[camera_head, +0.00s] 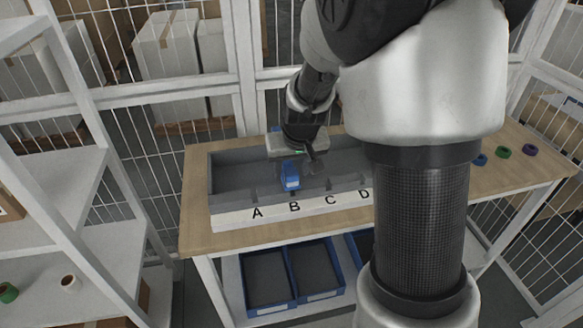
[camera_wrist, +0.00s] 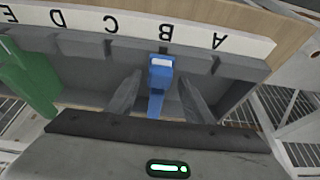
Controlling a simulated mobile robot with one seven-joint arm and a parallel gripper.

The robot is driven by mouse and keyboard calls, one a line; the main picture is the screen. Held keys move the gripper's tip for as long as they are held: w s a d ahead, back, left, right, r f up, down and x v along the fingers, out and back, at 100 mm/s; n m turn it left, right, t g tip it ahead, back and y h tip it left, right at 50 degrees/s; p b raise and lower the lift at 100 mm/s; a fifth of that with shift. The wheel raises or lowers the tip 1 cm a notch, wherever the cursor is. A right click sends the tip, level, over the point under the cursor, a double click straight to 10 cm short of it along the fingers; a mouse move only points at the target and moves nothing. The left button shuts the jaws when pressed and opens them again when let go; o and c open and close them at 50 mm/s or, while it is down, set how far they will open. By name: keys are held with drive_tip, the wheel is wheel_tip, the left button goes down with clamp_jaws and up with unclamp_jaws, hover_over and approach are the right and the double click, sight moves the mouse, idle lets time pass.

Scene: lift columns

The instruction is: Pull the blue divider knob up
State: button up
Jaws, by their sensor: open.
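The blue divider (camera_head: 290,174) stands in the grey trough near letter B, with a pale patch on its knob. In the wrist view the blue knob (camera_wrist: 161,70) lies between the two grey fingers of my gripper (camera_wrist: 157,95), with a visible space on each side. My gripper (camera_head: 299,160) is over the trough and open in the head view. The lower part of the divider is hidden by the trough's front wall and by my gripper.
The grey trough (camera_head: 230,165) has a white front strip lettered A, B, C, D. A green divider (camera_wrist: 30,75) stands to the left in the wrist view. Blue bins (camera_head: 266,282) sit under the wooden table (camera_head: 196,215). Small coloured rings (camera_head: 502,152) lie at the table's right.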

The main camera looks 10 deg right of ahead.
clamp_jaws()
drive_tip(key=shift+w+r, duration=0.1)
drive_tip(key=shift+r, duration=0.45)
unclamp_jaws()
drive_tip(key=p+v, duration=0.2)
drive_tip(key=v, duration=1.5)
drive_tip(key=shift+s+r, duration=0.15)
drive_tip(key=shift+s, duration=0.1)
drive_tip(key=s+r+p, duration=0.3)
drive_tip(key=s+r, duration=0.1)
drive_tip(key=s, duration=0.4)
drive_tip(key=s+r+t+p, duration=0.1)
drive_tip(key=s+r+p, duration=0.3)
drive_tip(key=s, duration=0.5)
drive_tip(key=shift+s+r, duration=0.2)
drive_tip(key=shift+r, duration=0.1)
